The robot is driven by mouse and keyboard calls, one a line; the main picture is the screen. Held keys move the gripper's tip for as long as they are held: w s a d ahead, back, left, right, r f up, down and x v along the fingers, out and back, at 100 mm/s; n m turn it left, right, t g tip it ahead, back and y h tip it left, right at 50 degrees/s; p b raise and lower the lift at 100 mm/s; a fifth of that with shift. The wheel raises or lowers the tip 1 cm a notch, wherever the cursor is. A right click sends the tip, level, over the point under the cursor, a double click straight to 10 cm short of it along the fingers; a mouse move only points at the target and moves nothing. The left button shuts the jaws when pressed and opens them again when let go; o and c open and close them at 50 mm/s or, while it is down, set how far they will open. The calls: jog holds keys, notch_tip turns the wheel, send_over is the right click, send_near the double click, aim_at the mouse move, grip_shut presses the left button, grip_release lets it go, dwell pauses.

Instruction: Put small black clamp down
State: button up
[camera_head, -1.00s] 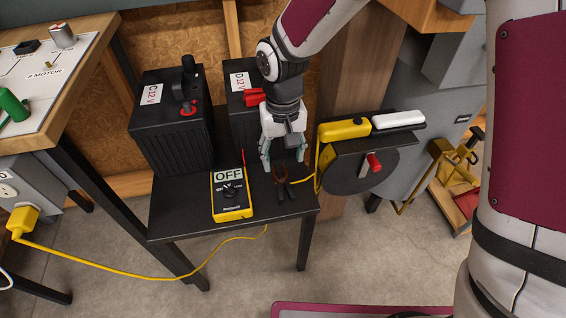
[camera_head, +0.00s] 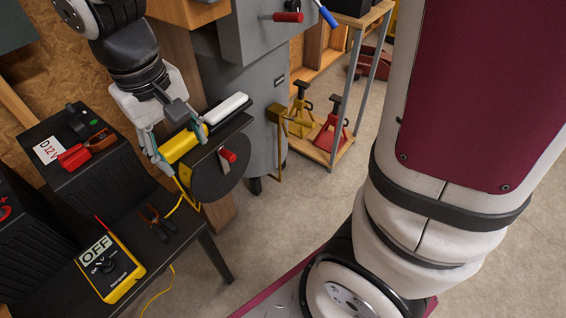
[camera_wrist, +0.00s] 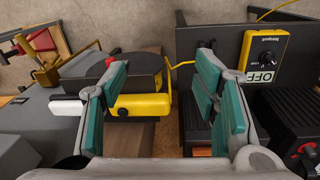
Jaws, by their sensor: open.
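A small black clamp with brownish-orange parts (camera_head: 157,221) lies on the black table (camera_head: 197,262), right of the yellow multimeter (camera_head: 110,272) in the head view. My gripper (camera_head: 176,152) is open, above and beyond the clamp, apart from it, close by the yellow block (camera_head: 184,143) on the grey unit. In the wrist view my gripper (camera_wrist: 165,72) has its teal fingers spread, with nothing held; the yellow block (camera_wrist: 140,106) shows between and beyond them. I cannot make out the clamp in the wrist view.
A black battery box marked D 12 V (camera_head: 78,183) carries a red clamp (camera_head: 73,157) and a brownish one (camera_head: 101,140). A white bar (camera_head: 227,108) and a dark disc with a red handle (camera_head: 220,175) are beside my gripper.

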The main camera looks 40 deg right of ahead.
jog(key=s+d+r, duration=0.2)
jog(key=s+d, duration=0.1)
jog(key=s, duration=0.4)
jog(key=s+d+r+m, duration=0.1)
jog(key=s+d+r, duration=0.1)
jog(key=s, duration=0.6)
jog(key=s+d+r+m+y, duration=0.1)
jog(key=s+d, duration=0.4)
jog(key=s, duration=0.2)
jog(key=shift+s+r, duration=0.35)
jog(key=shift+r, duration=0.05)
jog(key=shift+d, duration=0.1)
notch_tip(320, 180, up, 30)
jog(key=t+p, duration=0.3)
jog(key=p, duration=2.5)
jog(key=shift+d+t, duration=0.25)
jog(key=shift+t, duration=0.15)
jog(key=shift+w+f, duration=0.1)
